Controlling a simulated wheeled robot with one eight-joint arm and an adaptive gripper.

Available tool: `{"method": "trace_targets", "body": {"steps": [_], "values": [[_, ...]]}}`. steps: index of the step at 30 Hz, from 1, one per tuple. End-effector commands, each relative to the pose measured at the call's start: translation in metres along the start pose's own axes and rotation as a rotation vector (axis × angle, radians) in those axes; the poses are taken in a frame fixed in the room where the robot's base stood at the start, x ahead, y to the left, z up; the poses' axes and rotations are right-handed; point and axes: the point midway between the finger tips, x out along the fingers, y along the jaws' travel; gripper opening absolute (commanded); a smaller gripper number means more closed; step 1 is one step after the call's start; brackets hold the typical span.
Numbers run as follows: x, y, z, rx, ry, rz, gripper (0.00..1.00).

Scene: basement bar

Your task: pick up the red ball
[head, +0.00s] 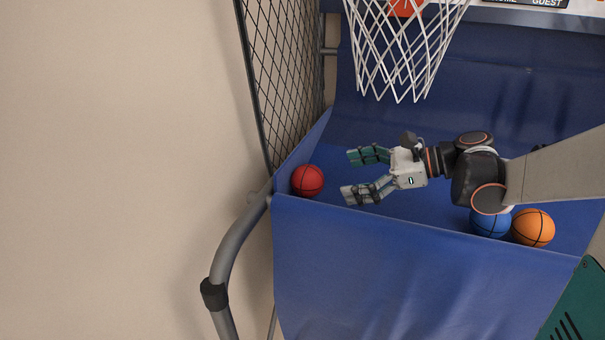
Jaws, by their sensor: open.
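The red ball (308,181) is a small basketball with dark seams. It rests in the near left corner of the blue fabric ramp (420,281) of an arcade basketball game, against the front edge and the left side. My gripper (351,175) is open and empty. Its two fingers point left toward the ball, and a gap lies between the fingertips and the ball. My arm reaches in from the right, above the ramp.
A blue ball (490,222) and an orange ball (533,228) lie at the front right, under my arm. A white net (405,50) hangs above. Black side netting (283,75) and a grey metal frame tube (232,250) bound the left. The ramp's middle holds no balls.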

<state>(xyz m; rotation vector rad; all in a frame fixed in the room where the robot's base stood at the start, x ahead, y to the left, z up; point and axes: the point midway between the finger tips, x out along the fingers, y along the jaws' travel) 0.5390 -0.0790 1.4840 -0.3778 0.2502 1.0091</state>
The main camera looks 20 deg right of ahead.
Motion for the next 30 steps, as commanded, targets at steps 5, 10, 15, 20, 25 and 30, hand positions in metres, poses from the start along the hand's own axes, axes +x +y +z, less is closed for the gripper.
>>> {"method": "trace_targets", "body": {"steps": [5, 10, 15, 20, 25, 30], "values": [[0.036, 0.0, 0.002, -0.003, 0.0, 0.003, 0.88], [0.058, -0.001, 0.001, -0.002, 0.0, 0.002, 0.88], [0.067, -0.001, 0.002, -0.002, 0.001, 0.0, 0.88], [0.087, -0.004, 0.008, -0.002, 0.0, 0.003, 0.88], [0.109, -0.004, 0.009, -0.003, 0.0, 0.002, 0.88], [0.116, -0.004, 0.008, -0.001, 0.001, -0.001, 0.88]]}}
